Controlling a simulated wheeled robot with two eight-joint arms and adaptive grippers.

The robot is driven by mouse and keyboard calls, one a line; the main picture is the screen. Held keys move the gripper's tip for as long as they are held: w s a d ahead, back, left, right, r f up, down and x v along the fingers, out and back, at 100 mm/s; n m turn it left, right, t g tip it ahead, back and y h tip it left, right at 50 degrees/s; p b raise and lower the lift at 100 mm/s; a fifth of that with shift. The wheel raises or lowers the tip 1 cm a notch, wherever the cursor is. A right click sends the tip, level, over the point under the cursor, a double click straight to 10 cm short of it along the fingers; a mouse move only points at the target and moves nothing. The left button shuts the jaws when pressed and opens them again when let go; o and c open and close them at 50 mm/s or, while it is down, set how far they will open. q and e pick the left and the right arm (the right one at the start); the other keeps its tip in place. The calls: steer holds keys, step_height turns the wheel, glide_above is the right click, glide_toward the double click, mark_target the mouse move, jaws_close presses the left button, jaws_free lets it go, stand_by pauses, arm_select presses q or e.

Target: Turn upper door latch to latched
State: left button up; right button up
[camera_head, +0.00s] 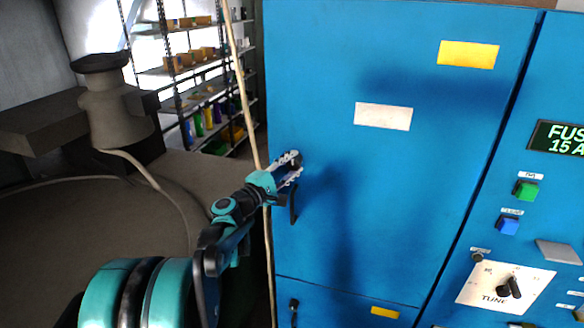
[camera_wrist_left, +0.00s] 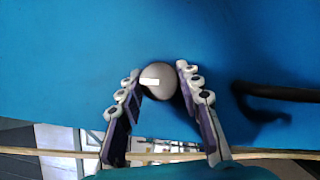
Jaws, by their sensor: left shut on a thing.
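The upper door (camera_head: 390,190) is the large blue panel in the head view, closed. Its latch is a round grey knob (camera_wrist_left: 158,80) near the door's left edge. In the left wrist view its white mark runs nearly level across the face. My left gripper (camera_head: 291,168) is at the knob, its two fingers on either side of it and shut on it. In the head view the fingers mostly hide the knob. My right gripper is not in view.
A black door handle (camera_head: 293,205) sits just below the gripper; it also shows in the left wrist view (camera_wrist_left: 275,92). A control panel with buttons and a TUNE dial (camera_head: 508,287) is right. A thin pale pole (camera_head: 243,90) stands left.

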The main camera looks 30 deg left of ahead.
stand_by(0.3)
arm_select(q)
steer(key=o, duration=1.2)
steer(key=shift+c, duration=0.2)
steer(key=shift+s, duration=0.15)
steer(key=s+a+f, duration=0.1)
steer(key=s, duration=1)
steer(key=shift+s+a+f, duration=0.15)
steer(key=shift+s+a, duration=0.15)
steer(key=shift+a, duration=0.1)
steer(key=shift+f, duration=0.1)
